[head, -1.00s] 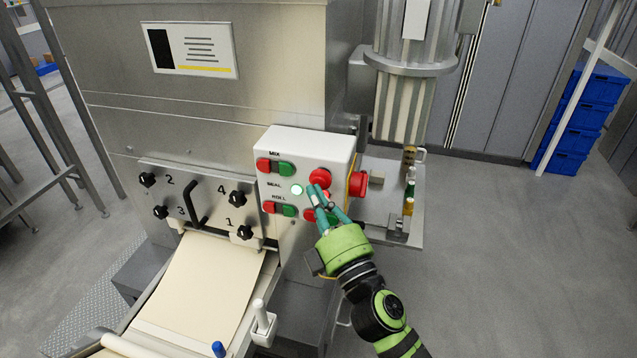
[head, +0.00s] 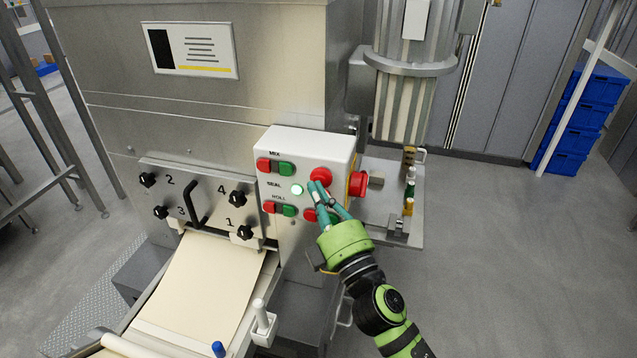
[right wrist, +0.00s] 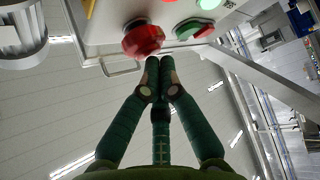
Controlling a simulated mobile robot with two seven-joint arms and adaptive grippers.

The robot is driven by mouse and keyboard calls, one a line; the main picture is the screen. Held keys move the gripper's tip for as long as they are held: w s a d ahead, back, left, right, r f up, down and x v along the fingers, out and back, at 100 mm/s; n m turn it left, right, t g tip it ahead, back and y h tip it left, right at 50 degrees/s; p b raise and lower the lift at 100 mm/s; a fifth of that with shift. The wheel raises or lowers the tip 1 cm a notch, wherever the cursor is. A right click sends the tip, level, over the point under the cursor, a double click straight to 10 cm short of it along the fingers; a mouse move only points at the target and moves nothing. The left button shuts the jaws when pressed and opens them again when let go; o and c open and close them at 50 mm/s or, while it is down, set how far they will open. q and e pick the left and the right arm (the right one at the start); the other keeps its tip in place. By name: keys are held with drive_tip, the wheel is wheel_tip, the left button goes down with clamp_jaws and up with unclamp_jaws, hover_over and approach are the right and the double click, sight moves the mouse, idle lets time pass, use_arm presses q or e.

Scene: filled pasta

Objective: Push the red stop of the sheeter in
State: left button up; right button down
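The sheeter's white control box (head: 305,150) carries a large red mushroom button (head: 320,177) on its front, at the upper right. In the right wrist view the fingertips (right wrist: 160,62) are together, close to a large red button (right wrist: 143,39). I cannot tell whether they touch it, nor whether a button is pushed in. My left gripper is not in view.
Red and green MIX (head: 275,167) and ROLL (head: 279,209) buttons and a lit green lamp (head: 297,190) share the box. A lower red button (head: 309,215) is near my fingers. A dough sheet (head: 205,285) lies below left.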

drive_tip(key=shift+s+a, duration=0.25)
drive_tip(key=shift+s, duration=0.55)
drive_tip(key=s, duration=0.1)
drive_tip(key=s+a, duration=0.1)
drive_tip(key=s, duration=0.2)
drive_tip(key=shift+s+a, duration=0.3)
drive_tip(key=shift+s, duration=0.05)
